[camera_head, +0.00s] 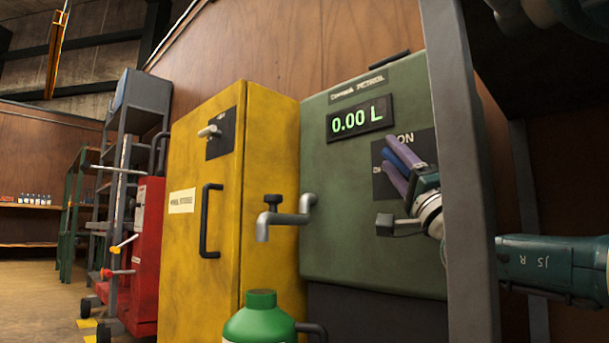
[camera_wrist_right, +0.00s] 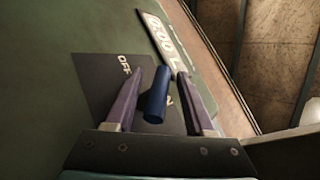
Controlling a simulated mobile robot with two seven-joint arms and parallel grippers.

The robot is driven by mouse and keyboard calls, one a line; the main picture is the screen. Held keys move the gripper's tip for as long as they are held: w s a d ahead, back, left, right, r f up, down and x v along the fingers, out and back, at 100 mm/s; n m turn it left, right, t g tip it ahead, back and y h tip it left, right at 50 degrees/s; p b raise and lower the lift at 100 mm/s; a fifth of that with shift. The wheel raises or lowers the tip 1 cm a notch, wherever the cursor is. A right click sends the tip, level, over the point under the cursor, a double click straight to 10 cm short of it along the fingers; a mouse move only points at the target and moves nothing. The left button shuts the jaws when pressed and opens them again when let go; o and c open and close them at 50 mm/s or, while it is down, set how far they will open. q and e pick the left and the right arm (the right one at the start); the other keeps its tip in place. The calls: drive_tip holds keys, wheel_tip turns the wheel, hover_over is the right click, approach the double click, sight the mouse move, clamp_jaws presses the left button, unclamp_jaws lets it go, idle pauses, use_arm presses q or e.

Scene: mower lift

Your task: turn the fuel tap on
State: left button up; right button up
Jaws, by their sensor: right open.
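The fuel tap's blue handle (camera_wrist_right: 154,95) sits on a dark plate (camera_wrist_right: 98,80) marked OFF and partly hidden ON, on the front of the green petrol dispenser (camera_head: 345,210). My right gripper (camera_head: 388,155) is at this plate (camera_head: 425,145) with its purple fingers open. In the head view the blue handle (camera_head: 389,155) shows between the fingers. The display (camera_head: 361,117) reads 0.00 L. My left gripper is not in view.
A grey post (camera_head: 465,200) stands in front of my right arm. A grey spout with a black knob (camera_head: 272,215) hangs above a green container (camera_head: 260,318). A yellow cabinet (camera_head: 200,240) and a red machine (camera_head: 147,250) stand to the left.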

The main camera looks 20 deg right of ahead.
sight(404, 168)
drive_tip(key=shift+s+f, duration=0.25)
drive_tip(key=p+v, duration=0.2)
drive_tip(key=v, duration=0.6)
drive_tip(key=shift+r+p, duration=0.15)
drive_tip(key=shift+p, duration=0.15)
drive_tip(key=shift+s+f, duration=0.35)
drive_tip(key=shift+s, duration=0.05)
